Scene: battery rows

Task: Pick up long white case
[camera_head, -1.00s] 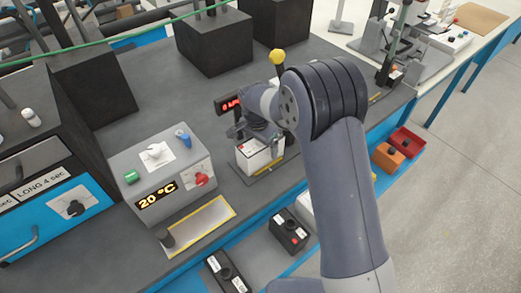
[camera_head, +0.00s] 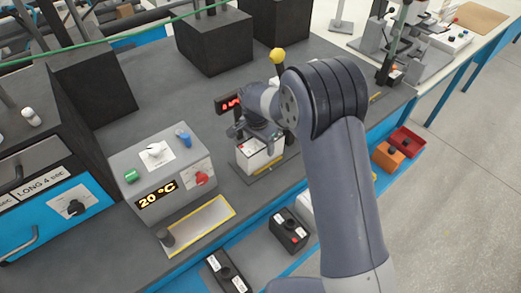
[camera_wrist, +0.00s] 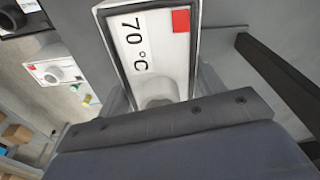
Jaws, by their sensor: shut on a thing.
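The white case (camera_head: 256,160) stands upright at a station near the bench's front edge, in the middle of the head view. My gripper (camera_head: 260,134) is at its top, shut on it, and hides part of the top. In the wrist view the white case (camera_wrist: 155,60) has a dark rim, "70 °C" lettering and a red square. My gripper (camera_wrist: 165,97) spans it there, and its lower end is hidden. I cannot tell whether the case is clear of its base.
A red-digit display (camera_head: 229,105) and a yellow-knobbed lever (camera_head: 278,57) are close to my gripper. A grey "20 °C" box (camera_head: 163,171) stands to the left. Black cased items (camera_head: 289,231) are at the lower front. Orange (camera_head: 388,157) and red (camera_head: 406,142) bins are at right.

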